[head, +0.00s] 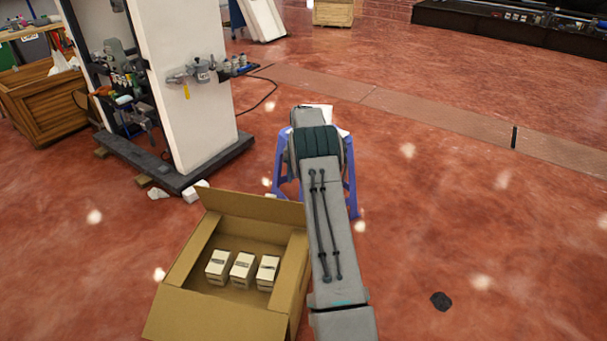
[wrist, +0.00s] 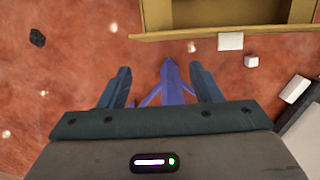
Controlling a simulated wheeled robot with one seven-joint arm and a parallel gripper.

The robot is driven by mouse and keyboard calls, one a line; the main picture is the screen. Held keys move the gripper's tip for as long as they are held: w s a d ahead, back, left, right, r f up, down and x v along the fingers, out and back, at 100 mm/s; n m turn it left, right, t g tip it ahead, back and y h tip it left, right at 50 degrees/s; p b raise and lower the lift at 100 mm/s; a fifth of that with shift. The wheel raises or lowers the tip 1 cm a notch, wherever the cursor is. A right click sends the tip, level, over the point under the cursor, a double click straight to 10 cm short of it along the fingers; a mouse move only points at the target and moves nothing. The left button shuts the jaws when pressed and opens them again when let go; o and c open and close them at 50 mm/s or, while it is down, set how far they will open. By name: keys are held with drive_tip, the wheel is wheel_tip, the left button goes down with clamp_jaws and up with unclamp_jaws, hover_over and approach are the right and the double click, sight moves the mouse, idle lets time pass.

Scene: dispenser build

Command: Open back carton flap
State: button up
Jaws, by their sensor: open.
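The open brown carton (head: 190,300) stands on the floor left of my arm in the head view, with three small white boxes (head: 241,268) inside. Its back flap (head: 255,204) stands up along the far edge; its exact angle is hard to tell. The front flap is folded outward. In the wrist view the carton (wrist: 190,14) shows at the top, with a flap (wrist: 190,35) seen as a thin strip along its near edge. My gripper (wrist: 160,68) is open and empty, its fingers apart from the flap. My arm hides the gripper in the head view.
A blue stool (head: 351,185) stands behind my arm and shows below the fingers in the wrist view (wrist: 172,85). A white pillar on a dark base (head: 210,165) stands behind the carton. White scraps (wrist: 230,41) lie near the flap. The floor at right is mostly clear.

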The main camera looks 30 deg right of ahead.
drive_tip(key=shift+s+d+r, duration=0.25)
drive_tip(key=shift+s+d, duration=0.05)
